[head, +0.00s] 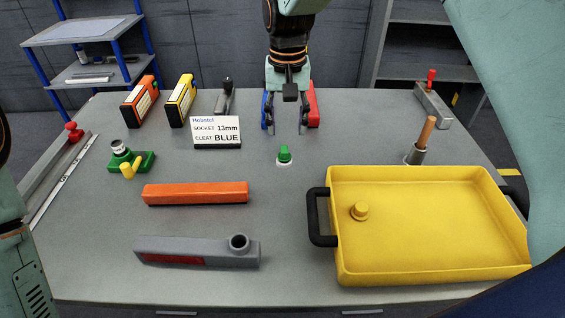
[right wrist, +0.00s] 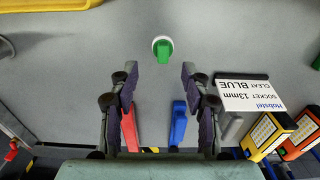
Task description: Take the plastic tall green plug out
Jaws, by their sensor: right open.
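The green plug (head: 285,154) stands upright in a white ring on the grey table, near the middle. It also shows in the right wrist view (right wrist: 163,50), just beyond the fingertips. My right gripper (head: 287,129) is open and empty, pointing down behind the plug and apart from it. In the right wrist view its two fingers (right wrist: 159,75) are spread wide, with the plug between their lines. My left gripper is out of view; only parts of my left arm show at the left edge.
A yellow tray (head: 432,273) with a yellow knob stands at the right front. An orange bar (head: 196,193) and a grey block (head: 197,252) lie left front. A label card (head: 217,132) stands behind left. Blue and red pieces (head: 314,104) are behind my gripper. Table around the plug is clear.

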